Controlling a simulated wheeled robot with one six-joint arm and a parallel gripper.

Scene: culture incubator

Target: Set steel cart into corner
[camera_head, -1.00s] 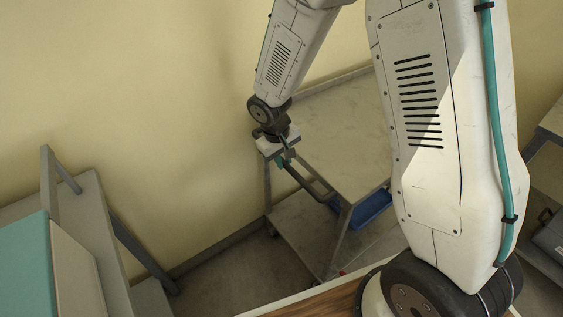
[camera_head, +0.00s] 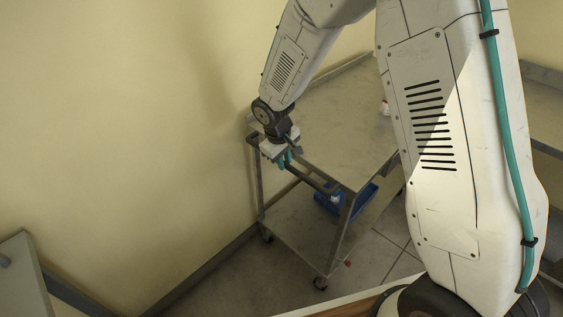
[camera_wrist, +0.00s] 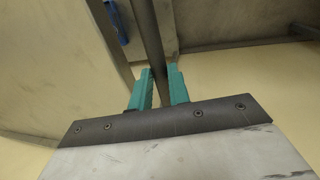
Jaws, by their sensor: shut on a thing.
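The steel cart (camera_head: 345,125) stands upright on its casters against the yellow wall, with a flat top, a lower shelf (camera_head: 300,222) and a dark push handle on its near side. My gripper (camera_head: 285,160) is at the handle, its teal fingers shut on the bar. The wrist view shows the dark bar (camera_wrist: 146,35) running between the two teal fingertips (camera_wrist: 160,82). The cart's far right part is hidden behind my arm.
A blue bin (camera_head: 350,203) is on the cart's lower shelf, and a small white and red item (camera_head: 385,107) is on its top. A grey unit (camera_head: 22,275) stands at lower left. A bench (camera_head: 545,100) is at right. Bare floor (camera_head: 215,285) lies left of the cart.

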